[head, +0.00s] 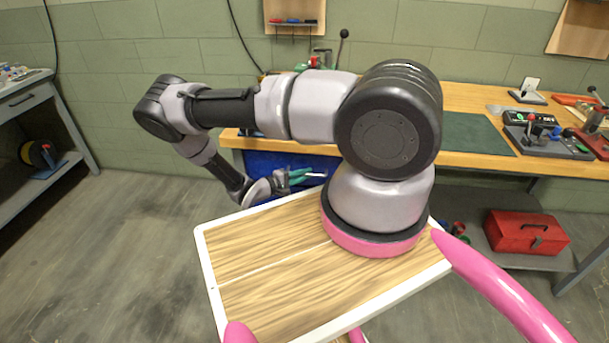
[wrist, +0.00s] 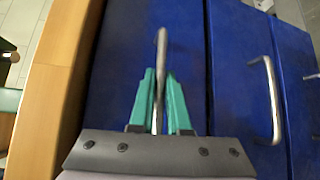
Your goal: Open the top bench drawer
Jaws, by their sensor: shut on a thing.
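The top bench drawer (wrist: 112,85) has a blue front and lies beside the wooden bench top's edge in the wrist view. Its metal bar handle (wrist: 161,50) runs between the two teal fingers of my gripper (wrist: 161,76). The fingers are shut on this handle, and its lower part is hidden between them. In the head view, my gripper (head: 302,177) is at the blue drawer front (head: 268,160) under the left end of the bench. My arm and base hide much of the drawers there. I cannot tell whether the drawer stands out from the cabinet.
Lower blue drawers with a handle (wrist: 270,100) lie to the right in the wrist view. The wooden bench top (head: 462,98) carries a green mat (head: 470,135) and tools. A red toolbox (head: 525,231) sits on the lower shelf. The floor at left (head: 110,250) is clear.

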